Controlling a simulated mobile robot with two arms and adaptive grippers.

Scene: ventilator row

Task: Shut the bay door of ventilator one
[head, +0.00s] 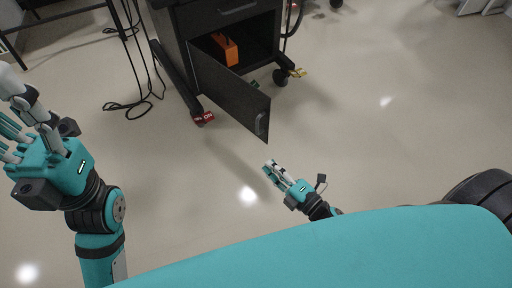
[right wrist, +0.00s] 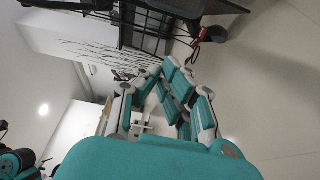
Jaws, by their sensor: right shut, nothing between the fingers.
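The black bay door (head: 225,88) of the dark ventilator cart stands open in the head view. It swings out toward me from the left side of the bay. A grey handle (head: 261,124) is near its free edge. My right gripper (head: 268,166) is shut and empty, a little below the door's free corner in the picture and apart from it. Its teal fingers (right wrist: 172,68) also fill the middle of the right wrist view. My left gripper (head: 12,132) is at the left edge, far from the door. Its fingers are partly cut off, so their opening is unclear.
The ventilator cart (head: 174,30) has an orange box (head: 226,50) inside its open bay. A red-tagged caster (head: 203,117) and a yellow-tagged caster (head: 297,73) stick out at its base. Black cables (head: 140,100) lie left of it. The floor right of the door is clear.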

